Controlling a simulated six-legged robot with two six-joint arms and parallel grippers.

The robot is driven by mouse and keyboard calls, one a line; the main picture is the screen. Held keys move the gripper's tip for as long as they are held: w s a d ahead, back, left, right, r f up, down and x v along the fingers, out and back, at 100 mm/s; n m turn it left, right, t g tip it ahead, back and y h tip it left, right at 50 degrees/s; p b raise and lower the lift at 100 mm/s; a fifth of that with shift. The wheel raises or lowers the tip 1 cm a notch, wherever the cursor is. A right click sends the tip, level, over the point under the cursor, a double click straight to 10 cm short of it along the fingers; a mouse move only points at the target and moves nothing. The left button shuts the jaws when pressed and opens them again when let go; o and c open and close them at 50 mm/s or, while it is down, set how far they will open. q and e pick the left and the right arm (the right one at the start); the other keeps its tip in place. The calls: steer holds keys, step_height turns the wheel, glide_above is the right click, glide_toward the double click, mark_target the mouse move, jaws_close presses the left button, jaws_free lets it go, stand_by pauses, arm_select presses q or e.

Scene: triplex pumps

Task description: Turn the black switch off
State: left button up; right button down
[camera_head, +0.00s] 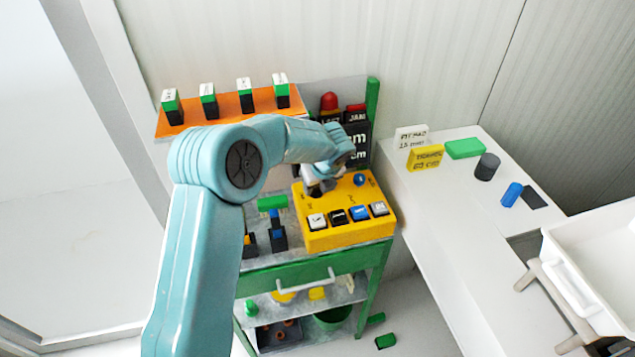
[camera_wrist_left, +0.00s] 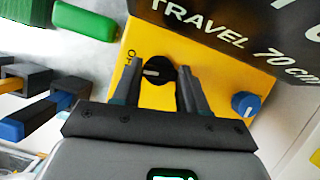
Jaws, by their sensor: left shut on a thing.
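The black switch (camera_wrist_left: 157,72) is a round knob with a white pointer line, set on the sloping top of a yellow box (camera_head: 350,207). In the left wrist view it sits between the two dark fingers of my left gripper (camera_wrist_left: 158,76), which is shut on it. The pointer line lies toward the left of that picture, near partly hidden lettering. In the head view my left gripper (camera_head: 318,185) comes down on the box's upper left part and mostly hides the knob. My right gripper does not show.
A blue knob (camera_head: 360,180) is on the box to the right, with several square buttons along its front. A dark sign (camera_head: 357,143) stands close behind. An orange shelf (camera_head: 235,106) holds several blocks. A white counter (camera_head: 445,215) is at right.

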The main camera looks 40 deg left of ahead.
arm_select(q)
steer(key=shift+a+r+m+t+p, duration=0.1)
steer(key=shift+m+t+p, duration=0.25)
steer(key=shift+m, duration=0.65)
steer(key=shift+h, duration=0.3)
steer(key=o, duration=0.8)
steer(key=b+v, duration=0.1)
steer(key=v, duration=0.3)
steer(key=shift+r, duration=0.4)
steer(key=s+d+b, duration=0.1)
steer(key=s+d, duration=0.2)
steer(key=d, duration=0.1)
steer(key=s+d+b, duration=0.2)
steer(key=s+d, duration=0.2)
steer(key=shift+s+d, duration=0.25)
steer(key=shift+s+d+b, duration=0.3)
steer(key=shift+s+d, duration=0.05)
